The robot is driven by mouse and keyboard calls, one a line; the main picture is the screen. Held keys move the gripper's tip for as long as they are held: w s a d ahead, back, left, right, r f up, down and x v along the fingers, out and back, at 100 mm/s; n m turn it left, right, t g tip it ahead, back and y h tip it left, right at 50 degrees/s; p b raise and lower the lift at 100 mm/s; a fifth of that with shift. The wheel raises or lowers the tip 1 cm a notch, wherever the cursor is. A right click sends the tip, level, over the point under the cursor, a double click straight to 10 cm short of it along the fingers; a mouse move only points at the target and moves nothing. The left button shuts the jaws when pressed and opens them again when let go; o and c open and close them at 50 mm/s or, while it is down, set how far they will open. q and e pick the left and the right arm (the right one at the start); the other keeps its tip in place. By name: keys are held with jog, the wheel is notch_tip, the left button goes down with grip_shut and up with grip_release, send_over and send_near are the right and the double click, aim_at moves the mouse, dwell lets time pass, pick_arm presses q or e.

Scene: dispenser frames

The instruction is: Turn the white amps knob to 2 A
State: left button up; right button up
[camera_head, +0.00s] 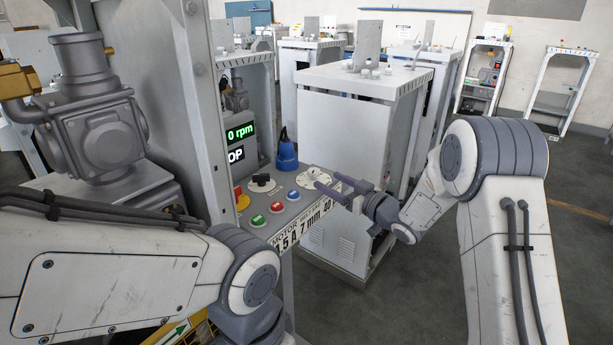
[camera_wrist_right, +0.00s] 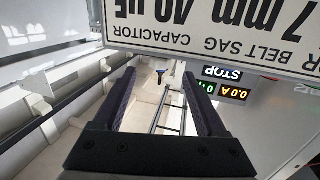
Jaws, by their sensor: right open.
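The white amps knob (camera_head: 311,177) seems to be the round white dial at the right end of the sloped control panel (camera_head: 283,218). Its setting is too small to read. My right gripper (camera_head: 328,181) is open and empty, with its fingertips close to the dial's right side; I cannot tell whether they touch. In the right wrist view my open gripper (camera_wrist_right: 159,75) has nothing between its fingers, and the knob does not show. There an upside-down amps display (camera_wrist_right: 235,92) reads 0.0 A. My left arm crosses the lower left, its gripper out of frame.
The panel also has a black knob (camera_head: 262,183), a yellow-and-red button (camera_head: 241,201) and several coloured buttons. A blue object (camera_head: 287,153) stands behind it. A label plate (camera_wrist_right: 235,30) spans the top of the right wrist view. A white cabinet (camera_head: 345,135) stands behind my right gripper.

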aim_at(310, 169)
jog(key=shift+w+a+y, duration=0.1)
jog(key=shift+w+y, duration=0.15)
jog(key=shift+y, duration=0.05)
jog(key=p+x, duration=0.2)
jog(key=x, duration=0.7)
jog(key=shift+w+a, duration=0.25)
jog(key=shift+w, duration=0.05)
grip_shut()
